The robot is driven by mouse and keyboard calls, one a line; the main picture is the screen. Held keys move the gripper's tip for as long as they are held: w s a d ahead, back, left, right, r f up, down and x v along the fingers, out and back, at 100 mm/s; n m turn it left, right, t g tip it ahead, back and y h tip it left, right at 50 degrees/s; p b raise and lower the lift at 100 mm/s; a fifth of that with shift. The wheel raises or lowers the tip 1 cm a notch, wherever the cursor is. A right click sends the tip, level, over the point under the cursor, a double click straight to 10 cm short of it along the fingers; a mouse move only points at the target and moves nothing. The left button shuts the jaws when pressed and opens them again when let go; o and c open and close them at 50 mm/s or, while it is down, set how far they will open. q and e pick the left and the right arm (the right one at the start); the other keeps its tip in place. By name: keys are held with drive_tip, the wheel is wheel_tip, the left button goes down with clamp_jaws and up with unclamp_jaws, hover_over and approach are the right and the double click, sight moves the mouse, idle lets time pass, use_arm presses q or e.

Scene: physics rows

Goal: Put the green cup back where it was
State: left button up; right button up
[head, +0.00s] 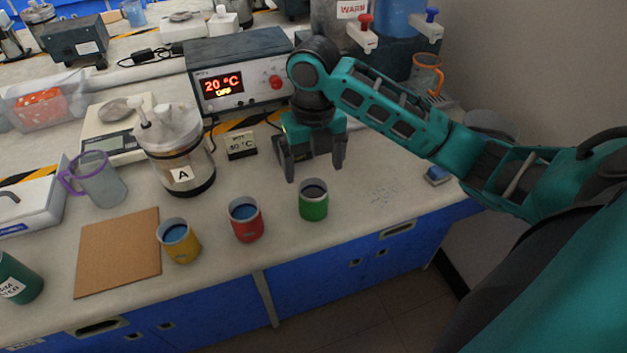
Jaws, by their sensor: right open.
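The green cup (313,204) stands upright on the light bench top near its front edge, at the right end of a row of cups. Its inside looks dark. My right gripper (315,171) is open, with its fingers pointing down. In the picture it is just above and behind the green cup, and nothing shows between its fingers. A red cup (246,222) with blue contents stands left of the green cup. A yellow cup (179,243) with blue contents stands further left. My left gripper is not in view.
A brown board (117,252) lies left of the yellow cup. A lidded vessel marked A (176,158), a purple-handled jug (98,182) and a 20 °C control box (240,75) stand behind. A small label block (241,146) is near my gripper. The bench right of the green cup is mostly clear.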

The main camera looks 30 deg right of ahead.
drive_tip(key=shift+r, duration=1.55)
drive_tip(key=shift+s, duration=0.1)
